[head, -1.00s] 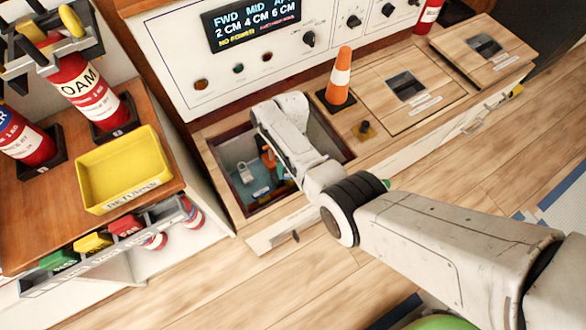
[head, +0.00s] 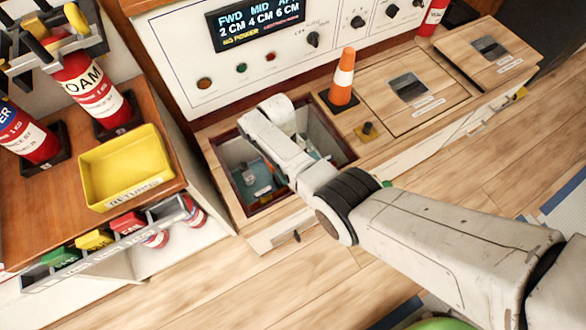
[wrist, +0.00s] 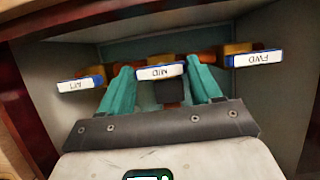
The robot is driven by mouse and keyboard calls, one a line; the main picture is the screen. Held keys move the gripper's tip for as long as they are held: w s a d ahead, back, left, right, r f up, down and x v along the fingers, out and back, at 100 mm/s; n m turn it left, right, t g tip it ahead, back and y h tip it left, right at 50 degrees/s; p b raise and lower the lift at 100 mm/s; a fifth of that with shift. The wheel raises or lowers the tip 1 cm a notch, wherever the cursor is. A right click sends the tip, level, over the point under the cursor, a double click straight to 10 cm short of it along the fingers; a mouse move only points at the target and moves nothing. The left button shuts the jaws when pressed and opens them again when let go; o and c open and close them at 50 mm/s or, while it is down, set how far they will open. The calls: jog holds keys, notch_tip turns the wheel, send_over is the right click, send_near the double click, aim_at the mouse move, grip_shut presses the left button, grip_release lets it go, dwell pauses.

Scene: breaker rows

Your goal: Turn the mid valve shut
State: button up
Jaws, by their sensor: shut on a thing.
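In the wrist view my gripper (wrist: 162,82) has its two teal fingers on either side of the middle valve, under the white MID label (wrist: 161,71). It is shut on the mid valve, whose handle is mostly hidden by the label and fingers. The AFT label (wrist: 78,85) is to the left and the FWD label (wrist: 257,59) to the right, each by an orange-yellow valve part.
The hatch's walls stand close around my gripper. An orange cone (head: 342,78) stands behind the hatch on the right. A panel display (head: 255,24) reads FWD 2 CM, MID 4 CM and NO POWER. A yellow returns tray (head: 125,165) is on the left counter.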

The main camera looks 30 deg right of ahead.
jog(key=o, duration=0.8)
jog(key=p+v, duration=0.3)
jog(key=v, duration=0.7)
jog(key=shift+w+r, duration=0.15)
jog(key=shift+r, duration=0.2)
